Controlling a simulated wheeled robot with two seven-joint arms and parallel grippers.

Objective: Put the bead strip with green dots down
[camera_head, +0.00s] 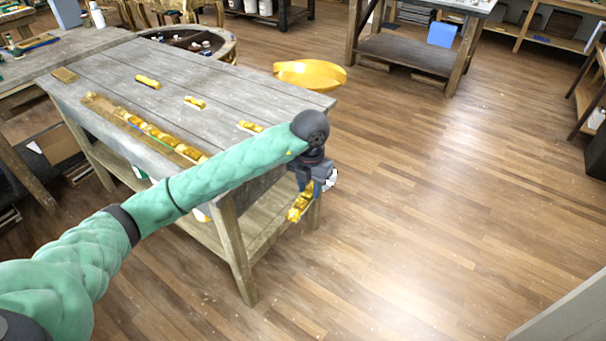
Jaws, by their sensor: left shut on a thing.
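My left gripper (308,187) hangs just off the near right corner of the grey wooden table (215,95). It is shut on a small gilt bead strip (299,206), which hangs below the fingers, tilted. The strip is too small to show any green dots. Three similar gilt strips lie apart on the tabletop: one at the back (147,82), one in the middle (194,102) and one near the right edge (250,127). A long wooden piece (103,103) with a row of gilt strips in it lies along the left side. My arm hides its near end. My right gripper is out of view.
A flat gilt block (64,75) lies at the table's far left corner. A yellow oval piece (310,74) shows beyond the right edge. Bare tabletop lies between the loose strips. The wooden floor (440,200) to the right is clear; another workbench (410,52) stands behind.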

